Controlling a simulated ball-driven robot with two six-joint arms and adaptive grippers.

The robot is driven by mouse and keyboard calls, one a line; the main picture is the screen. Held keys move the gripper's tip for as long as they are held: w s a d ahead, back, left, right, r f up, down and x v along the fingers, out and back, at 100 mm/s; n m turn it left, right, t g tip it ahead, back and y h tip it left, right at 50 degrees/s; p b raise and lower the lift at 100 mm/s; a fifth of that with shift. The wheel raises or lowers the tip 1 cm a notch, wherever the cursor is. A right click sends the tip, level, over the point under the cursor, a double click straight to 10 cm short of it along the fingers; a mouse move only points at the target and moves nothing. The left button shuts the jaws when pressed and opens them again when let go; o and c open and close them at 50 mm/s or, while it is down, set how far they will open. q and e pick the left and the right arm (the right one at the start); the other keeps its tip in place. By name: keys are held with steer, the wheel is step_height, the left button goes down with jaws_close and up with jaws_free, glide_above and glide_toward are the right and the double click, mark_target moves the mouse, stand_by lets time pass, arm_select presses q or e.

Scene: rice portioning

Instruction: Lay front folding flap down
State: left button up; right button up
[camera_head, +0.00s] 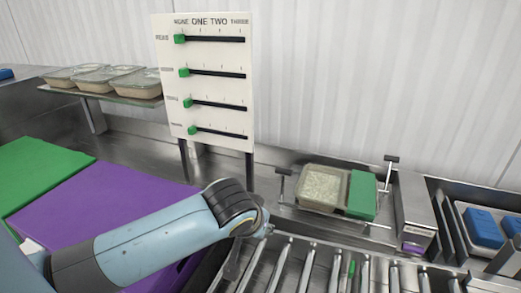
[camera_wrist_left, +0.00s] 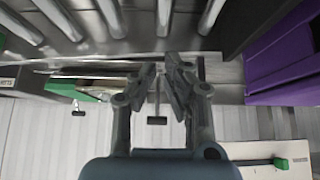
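A clear container of rice (camera_head: 320,187) stands at the back right in the head view. A green block (camera_head: 361,194) sits against its right side. A dark T-shaped handle (camera_head: 283,181) stands left of the container and another (camera_head: 389,168) stands behind right. I cannot tell for certain which part is the front folding flap. My left gripper is mostly hidden behind its arm in the head view. In the left wrist view my left gripper (camera_wrist_left: 163,68) is open and empty, with a narrow gap between its fingers. A T-shaped handle (camera_wrist_left: 157,119) shows beyond the gap. My right gripper is not in view.
Metal rollers (camera_head: 310,268) run along the front. A slider board (camera_head: 204,80) stands at the back, beside a shelf of filled containers (camera_head: 92,74). Purple (camera_head: 100,205) and green (camera_head: 40,170) boards lie at left. Blue blocks (camera_head: 484,228) sit at far right.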

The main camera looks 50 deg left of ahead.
arm_select(q)
steer(key=shift+s+d+f, duration=0.5)
steer(key=shift+s+d, duration=0.25)
steer(key=shift+s, duration=0.6)
steer(key=shift+s+d+f, duration=0.45)
steer(key=shift+s+d, duration=0.3)
steer(key=shift+s, duration=0.6)
steer(key=shift+s+d+f, duration=0.5)
steer(key=shift+s+d, duration=0.25)
steer(key=shift+s, duration=0.6)
steer(key=o, duration=1.1)
steer(key=shift+r, duration=0.1)
steer(key=v, duration=0.7)
